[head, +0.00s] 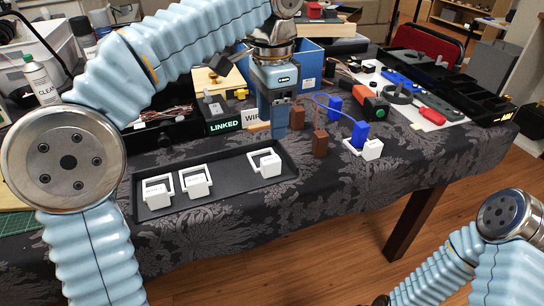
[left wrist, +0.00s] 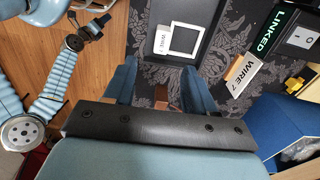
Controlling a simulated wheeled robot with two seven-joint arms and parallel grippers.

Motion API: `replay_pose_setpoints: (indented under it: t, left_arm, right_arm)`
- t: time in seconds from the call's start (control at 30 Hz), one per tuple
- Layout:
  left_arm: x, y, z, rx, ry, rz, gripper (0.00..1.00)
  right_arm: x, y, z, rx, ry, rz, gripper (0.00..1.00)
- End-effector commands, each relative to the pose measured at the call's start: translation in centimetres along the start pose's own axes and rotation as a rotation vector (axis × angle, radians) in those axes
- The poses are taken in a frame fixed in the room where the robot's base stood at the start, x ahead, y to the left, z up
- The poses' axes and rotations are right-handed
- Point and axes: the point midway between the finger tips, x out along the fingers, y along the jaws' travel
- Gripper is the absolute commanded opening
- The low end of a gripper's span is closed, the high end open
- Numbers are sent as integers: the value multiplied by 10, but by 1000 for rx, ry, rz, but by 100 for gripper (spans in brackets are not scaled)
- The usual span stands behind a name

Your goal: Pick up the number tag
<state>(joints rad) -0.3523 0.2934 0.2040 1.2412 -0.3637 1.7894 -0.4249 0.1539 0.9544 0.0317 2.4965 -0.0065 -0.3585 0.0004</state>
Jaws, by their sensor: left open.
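Three white tags with square loops (head: 158,191), (head: 196,181) and (head: 266,164) lie in a black tray (head: 228,190) on the table. One white tag also shows in the left wrist view (left wrist: 183,40), with small print beside its loop. A white "WIRE 7" sign (left wrist: 238,76) stands behind the tray, partly hidden by my left gripper in the head view. My left gripper (head: 274,122) is open and points down beyond the tray's right part. Its fingers also show in the left wrist view (left wrist: 160,90). My right gripper (left wrist: 93,24) is small and dark there, away from the table.
Brown blocks (head: 298,117) and (head: 320,144) stand close right of my left gripper. Blue connectors and a white holder (head: 372,149) lie farther right. A "LINKED" box (head: 223,124) and a blue bin (head: 308,60) stand behind. The cloth before the tray is clear.

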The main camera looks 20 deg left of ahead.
Motion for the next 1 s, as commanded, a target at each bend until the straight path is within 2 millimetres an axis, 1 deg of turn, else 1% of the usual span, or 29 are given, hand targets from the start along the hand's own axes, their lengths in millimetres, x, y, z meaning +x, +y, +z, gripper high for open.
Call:
replay_pose_setpoints:
  t: [0.03,0.1,0.2,0.43,0.6,0.7,0.8,0.97,1.0]
  left_arm:
    - [15,0,1,-1,-4,2,55]
    - [30,0,1,-1,-3,2,55]
    - [47,0,1,0,-2,1,55]
    - [67,-1,0,-1,-1,1,55]
    - [95,-4,2,-1,-3,2,55]
    - [107,-4,1,-1,-2,1,55]
    - [111,-4,1,-1,0,1,55]
    - [111,-4,1,-1,0,0,55]
    - [111,-4,1,-1,0,0,54]
  right_arm:
    - [6,2,0,0,0,0,59]
    - [10,4,0,1,1,1,59]
    - [13,6,0,2,1,1,59]
    - [16,7,0,3,2,2,59]
    - [19,8,0,3,2,2,59]
    - [21,9,0,3,3,2,59]
    - [21,9,0,3,3,3,59]
    - [21,9,0,3,3,3,59]
    - [21,9,0,3,3,3,59]
